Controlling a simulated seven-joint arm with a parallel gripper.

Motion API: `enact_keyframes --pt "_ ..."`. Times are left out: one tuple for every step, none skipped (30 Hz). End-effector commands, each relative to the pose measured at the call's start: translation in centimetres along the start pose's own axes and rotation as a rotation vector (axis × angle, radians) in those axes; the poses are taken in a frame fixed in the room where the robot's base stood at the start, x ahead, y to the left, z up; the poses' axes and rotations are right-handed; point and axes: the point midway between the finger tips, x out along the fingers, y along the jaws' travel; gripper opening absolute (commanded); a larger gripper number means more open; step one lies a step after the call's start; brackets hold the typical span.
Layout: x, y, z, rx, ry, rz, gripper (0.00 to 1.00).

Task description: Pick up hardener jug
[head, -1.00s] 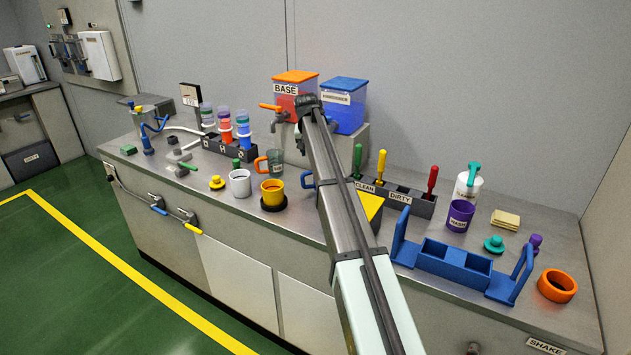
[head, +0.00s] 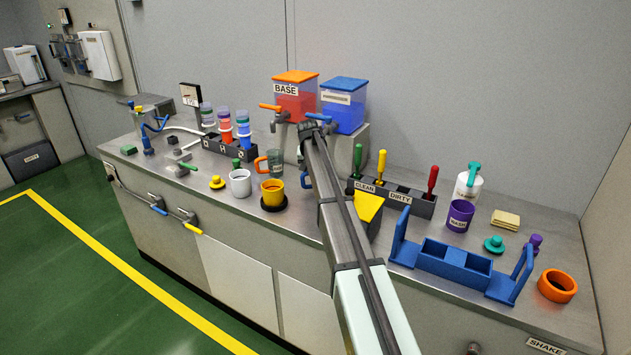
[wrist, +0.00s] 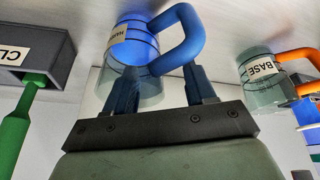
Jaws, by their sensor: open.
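The hardener jug (wrist: 132,45) is clear with blue inside and a thick blue handle (wrist: 190,35). It fills the upper middle of the wrist view, its label partly readable. In the head view my arm hides most of it and only a bit of its blue handle (head: 306,180) shows. My gripper (wrist: 162,78) is open, with one finger in front of the jug's wall and the other by the handle. The handle's near end lies between the fingers in the picture; I cannot tell whether they touch. My arm hides the fingers in the head view.
The base jug (wrist: 262,70) with an orange handle stands right of the hardener jug in the wrist view. The clean/dirty tool holder (wrist: 45,45) is on the left. Red and blue dispensers (head: 345,108) stand behind.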

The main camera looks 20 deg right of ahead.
Motion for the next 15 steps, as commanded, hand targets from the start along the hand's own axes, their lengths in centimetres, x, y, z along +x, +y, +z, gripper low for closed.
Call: enact_keyframes --pt "0.03 0.01 -0.01 0.0 0.0 0.0 0.55" --pt "0.01 0.01 -0.01 0.0 0.001 0.0 0.55" --pt "-0.01 0.01 -0.01 0.0 0.001 0.0 0.55" --pt "-0.01 0.01 -0.01 0.0 0.0 0.0 0.55" --pt "-0.02 0.01 -0.01 0.0 0.001 0.0 0.55" --pt "-0.02 0.01 0.0 0.0 0.0 0.0 0.51" --pt "-0.03 0.01 -0.01 0.0 0.0 0.0 0.48" --pt "-0.03 0.02 0.0 0.0 0.0 0.0 0.45" --pt "-0.03 0.02 -0.01 0.0 0.0 0.0 0.41" --pt "-0.04 0.02 -0.01 0.0 0.0 0.0 0.39" --pt "-0.04 0.02 -0.01 0.0 0.0 0.0 0.36" --pt "-0.04 0.02 -0.01 0.0 0.0 0.0 0.32" --pt "-0.04 0.02 -0.01 0.0 0.0 0.0 0.29" --pt "-0.05 0.02 -0.01 0.0 0.0 0.0 0.26" --pt "-0.05 0.02 -0.01 0.0 0.0 0.0 0.22"
